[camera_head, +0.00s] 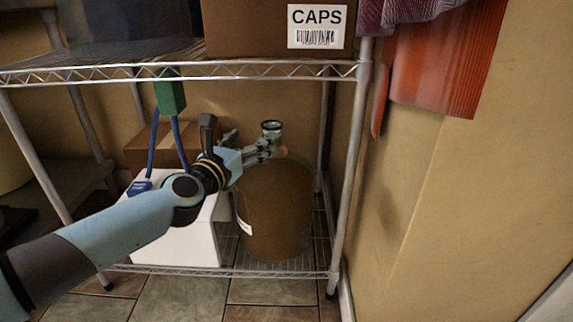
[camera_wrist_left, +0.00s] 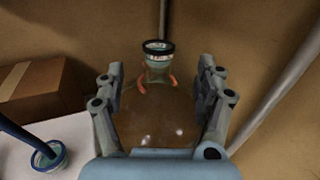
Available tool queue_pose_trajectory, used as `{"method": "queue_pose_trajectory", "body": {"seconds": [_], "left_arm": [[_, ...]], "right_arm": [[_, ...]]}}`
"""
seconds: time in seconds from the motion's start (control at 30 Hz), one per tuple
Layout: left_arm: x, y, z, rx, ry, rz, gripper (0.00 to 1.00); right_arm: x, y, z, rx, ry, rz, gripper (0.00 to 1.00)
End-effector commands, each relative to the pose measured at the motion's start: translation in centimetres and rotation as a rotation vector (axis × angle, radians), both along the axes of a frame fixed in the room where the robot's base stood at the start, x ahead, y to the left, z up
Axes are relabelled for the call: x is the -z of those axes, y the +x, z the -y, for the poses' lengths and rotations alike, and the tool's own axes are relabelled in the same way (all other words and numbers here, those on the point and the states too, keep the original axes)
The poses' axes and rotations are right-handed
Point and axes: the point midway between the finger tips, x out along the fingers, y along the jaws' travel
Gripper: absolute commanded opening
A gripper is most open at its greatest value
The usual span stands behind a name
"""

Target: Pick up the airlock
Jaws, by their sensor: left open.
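The airlock (camera_head: 271,130) is a small clear, pale-green piece with a dark rim. It stands upright on top of a brown ferment bucket (camera_head: 272,215) on the lower wire shelf. In the left wrist view the airlock (camera_wrist_left: 158,54) is near the top centre, with the bucket (camera_wrist_left: 155,118) below it. My left gripper (camera_head: 262,150) is open at the bucket's top, its fingers partly hiding the airlock's base in the head view. In the wrist view the fingers (camera_wrist_left: 158,72) are spread to either side of the airlock, apart from it. My right gripper is not in view.
A white box (camera_head: 178,235) stands left of the bucket, with a blue tube (camera_head: 152,145) and its blue-rimmed end near its top. A brown box (camera_head: 150,146) sits behind. The upper wire shelf (camera_head: 250,70) is overhead; a rack post (camera_head: 350,180) stands to the right.

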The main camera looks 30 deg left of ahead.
Motion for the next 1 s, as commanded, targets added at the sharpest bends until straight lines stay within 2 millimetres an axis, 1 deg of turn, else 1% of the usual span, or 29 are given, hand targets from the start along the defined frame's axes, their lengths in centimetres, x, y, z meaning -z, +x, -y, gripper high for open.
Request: {"method": "queue_pose_trajectory", "body": {"seconds": [0.03,0.07,0.17,0.3,0.4,0.53,0.63,0.7,0.8,0.9,1.0], "left_arm": [[1.3,0.1,-0.2,0.001,0.007,-0.007,0.71],[1.3,0.3,-0.2,0.001,0.008,-0.006,0.71],[1.1,1.4,-0.4,0.000,0.009,0.001,0.71],[0.9,3.8,-0.7,0.000,0.008,0.002,0.71],[0.9,5.2,-0.9,0.000,0.010,0.000,0.71],[1.0,6.1,-1.1,0.001,0.011,-0.001,0.71],[1.3,7.3,-1.2,0.000,0.011,-0.002,0.71],[1.6,8.4,-1.4,0.000,0.011,-0.002,0.71],[1.6,9.9,-1.6,0.001,0.012,-0.003,0.71],[1.6,10.9,-1.7,0.000,0.012,-0.003,0.71],[1.5,11.1,-1.8,0.001,0.011,-0.003,0.71]], "right_arm": [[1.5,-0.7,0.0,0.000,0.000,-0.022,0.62],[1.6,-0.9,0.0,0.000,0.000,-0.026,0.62],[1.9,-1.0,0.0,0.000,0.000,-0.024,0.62],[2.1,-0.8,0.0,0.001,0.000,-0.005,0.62],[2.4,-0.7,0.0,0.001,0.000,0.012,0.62],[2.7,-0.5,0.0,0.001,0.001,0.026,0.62],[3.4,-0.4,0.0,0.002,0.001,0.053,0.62],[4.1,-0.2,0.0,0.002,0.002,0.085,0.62],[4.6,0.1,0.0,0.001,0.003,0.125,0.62],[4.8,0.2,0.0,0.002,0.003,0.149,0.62],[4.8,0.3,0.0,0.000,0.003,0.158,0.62]]}}
